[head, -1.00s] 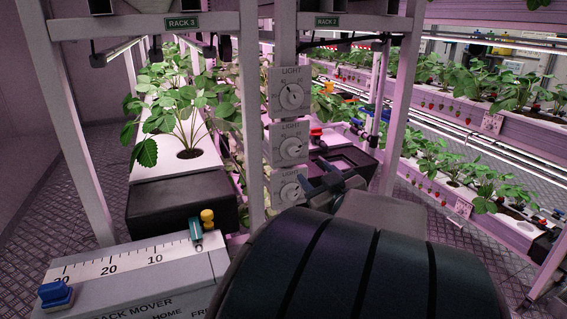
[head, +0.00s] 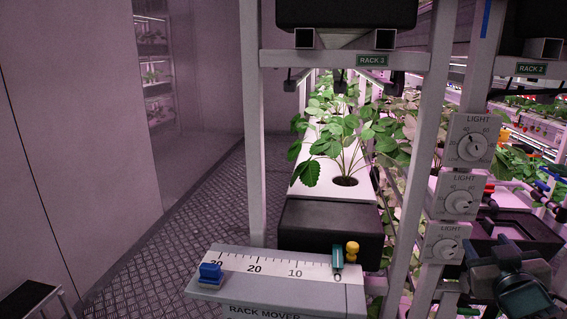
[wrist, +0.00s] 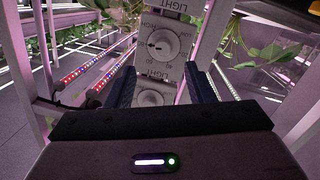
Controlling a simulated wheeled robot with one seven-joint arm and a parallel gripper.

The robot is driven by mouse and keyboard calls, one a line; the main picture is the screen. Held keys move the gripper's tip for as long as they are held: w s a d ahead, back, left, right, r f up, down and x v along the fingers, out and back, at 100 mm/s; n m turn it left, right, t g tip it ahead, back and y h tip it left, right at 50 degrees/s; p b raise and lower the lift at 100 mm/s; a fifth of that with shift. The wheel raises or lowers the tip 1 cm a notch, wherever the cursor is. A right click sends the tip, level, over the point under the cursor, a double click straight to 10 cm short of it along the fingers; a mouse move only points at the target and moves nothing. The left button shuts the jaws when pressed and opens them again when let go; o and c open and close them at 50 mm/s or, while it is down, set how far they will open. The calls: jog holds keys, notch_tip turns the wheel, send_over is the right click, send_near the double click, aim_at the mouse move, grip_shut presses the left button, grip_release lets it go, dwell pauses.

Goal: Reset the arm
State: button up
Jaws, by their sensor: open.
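My gripper (head: 490,255) is at the lower right of the head view, beside the lowest of the light dials. In the wrist view my gripper (wrist: 160,78) shows two dark fingers, spread apart with nothing between them. Beyond them are the upper light dial (wrist: 163,43) and a lower light dial (wrist: 150,97), upside down in that view. In the head view, the three light dials stand in a column on the post: top (head: 471,147), middle (head: 459,205), bottom (head: 446,246). I cannot tell how far the fingers are from the panels. Most of my arm is out of view.
The rack mover panel (head: 275,290) has a blue slider (head: 209,274) at its left end. Rack 3 holds a white planter (head: 305,188) with leafy plants (head: 345,140). Rack 2 stands at right.

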jog(key=w+a+f+m+g+y+p, duration=0.1)
jog(key=a+f+g, duration=0.2)
jog(key=a+g, duration=0.15)
jog(key=w+a+f+m+g+p, duration=0.1)
jog(key=a+f+g+p, duration=0.15)
jog(key=a, duration=0.35)
jog(key=s+a+f+n+g+y, duration=0.1)
jog(key=s+a+g+y, duration=0.1)
jog(key=a, duration=0.6)
jog(key=s+a+f+n+g+y+p, duration=0.1)
jog(key=s+a+f+g+y, duration=0.1)
jog(key=s+a+g, duration=0.2)
jog(key=s+a, duration=0.3)
jog(key=a, duration=0.1)
jog(key=shift+s+f+y, duration=0.15)
jog(key=shift+f+y, duration=0.05)
jog(key=shift+y, duration=0.2)
jog(key=shift+d, duration=0.1)
jog(key=shift+c, duration=1.4)
